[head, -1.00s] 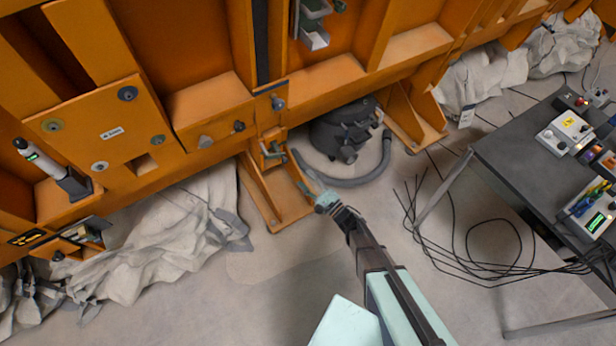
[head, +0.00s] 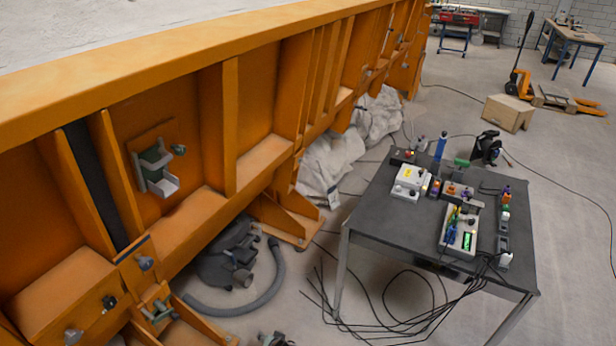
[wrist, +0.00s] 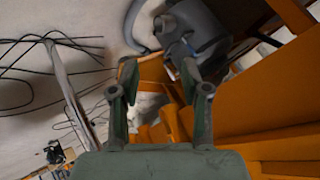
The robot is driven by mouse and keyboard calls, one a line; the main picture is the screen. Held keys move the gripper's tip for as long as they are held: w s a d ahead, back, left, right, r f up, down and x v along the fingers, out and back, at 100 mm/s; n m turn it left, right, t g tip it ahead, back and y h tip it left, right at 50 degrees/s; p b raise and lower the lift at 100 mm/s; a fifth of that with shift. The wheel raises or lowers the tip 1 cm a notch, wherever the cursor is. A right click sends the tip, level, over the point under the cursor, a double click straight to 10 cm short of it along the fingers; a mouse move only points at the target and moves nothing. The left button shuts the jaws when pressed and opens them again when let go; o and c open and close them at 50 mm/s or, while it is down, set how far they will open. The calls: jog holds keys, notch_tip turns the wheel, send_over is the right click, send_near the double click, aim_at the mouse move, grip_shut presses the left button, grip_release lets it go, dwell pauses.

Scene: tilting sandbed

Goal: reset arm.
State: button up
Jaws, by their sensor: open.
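My gripper (wrist: 158,85) shows in the wrist view with its two fingers apart and nothing between them. Beyond the fingers are the orange steel frame and the dark vacuum cleaner (wrist: 195,38). In the head view only a small dark piece at the bottom edge, below the vacuum hose, may be part of my arm; the rest of the arm is out of that picture.
The orange sandbed frame (head: 255,110) fills the left. A vacuum cleaner (head: 228,258) with a hose lies at its foot. A dark table (head: 385,215) with control boxes stands right, loose black cables (head: 400,325) below it. Pale sacks (head: 335,160) lie behind.

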jog(key=s+d+f+n+g+h, duration=0.2)
jog(key=s+d+g+h, duration=0.1)
jog(key=s+d, duration=0.55)
jog(key=s+d+f+n+g+h, duration=0.25)
jog(key=s+d, duration=0.25)
jog(key=d, duration=0.6)
jog(key=s+d+r+g, duration=0.2)
jog(key=s+d+g, duration=0.1)
jog(key=s, duration=0.3)
jog(key=s+d+r+m+g+b, duration=0.1)
jog(key=s+d+r+g, duration=0.1)
jog(key=s+d, duration=0.3)
jog(key=s+d+r+m+g, duration=0.1)
jog(key=s+d+g, duration=0.3)
jog(key=s, duration=0.5)
jog(key=shift+r+y+b, duration=0.3)
jog(key=shift+r+y, duration=0.05)
jog(key=shift+r, duration=0.5)
